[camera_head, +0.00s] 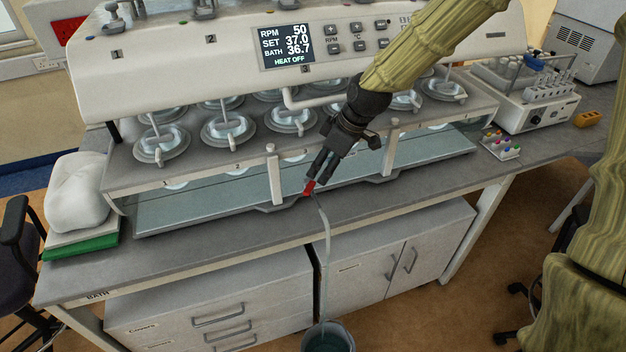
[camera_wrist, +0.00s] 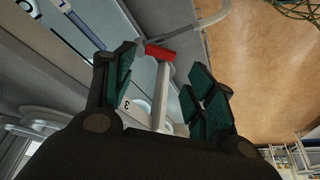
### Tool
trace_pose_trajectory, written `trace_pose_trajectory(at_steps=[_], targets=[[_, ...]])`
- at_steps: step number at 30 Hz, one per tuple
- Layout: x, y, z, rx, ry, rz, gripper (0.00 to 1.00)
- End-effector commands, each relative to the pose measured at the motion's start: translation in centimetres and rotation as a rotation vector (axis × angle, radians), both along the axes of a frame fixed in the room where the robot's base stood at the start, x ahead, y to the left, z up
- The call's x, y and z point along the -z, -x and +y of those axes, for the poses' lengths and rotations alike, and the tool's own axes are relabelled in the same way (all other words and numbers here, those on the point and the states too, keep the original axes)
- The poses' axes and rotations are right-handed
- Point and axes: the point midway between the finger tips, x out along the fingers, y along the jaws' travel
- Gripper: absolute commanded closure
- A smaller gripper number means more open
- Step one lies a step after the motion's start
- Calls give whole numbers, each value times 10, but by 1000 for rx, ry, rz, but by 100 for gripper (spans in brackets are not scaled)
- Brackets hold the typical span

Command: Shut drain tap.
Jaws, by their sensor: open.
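The drain tap has a red lever handle (camera_head: 309,187) at the front lower edge of the dissolution bath (camera_head: 230,200). A pale drain hose (camera_head: 326,240) hangs from it over the bench edge to a grey bucket (camera_head: 328,338) holding liquid. In the wrist view the red handle (camera_wrist: 160,52) lies just beyond the fingertips, nearer the left finger, and the hose (camera_wrist: 205,22) curves away to the upper right. My gripper (camera_head: 318,172) reaches down at the tap. In the wrist view my gripper (camera_wrist: 165,75) is open with nothing held. Contact with the handle cannot be told.
Bath posts (camera_head: 274,175) stand close to my gripper. The control panel's display (camera_head: 286,46) reads BATH 36.7 and HEAT OFF. A white covered bundle (camera_head: 76,195) sits at bench left; a small vial rack (camera_head: 500,147) stands right. The front bench strip is mostly clear.

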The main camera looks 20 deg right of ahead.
Motion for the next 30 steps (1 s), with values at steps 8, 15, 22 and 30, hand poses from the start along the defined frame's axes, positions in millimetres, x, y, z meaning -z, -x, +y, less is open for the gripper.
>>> trace_pose_trajectory(at_steps=[8, 15, 22, 30], targets=[[26, -7, 10, -2, 1, 2, 45], [49, -13, 17, -2, 1, 2, 45], [64, -17, 22, -2, 1, 1, 45], [71, -19, 24, -1, -1, -1, 45]])
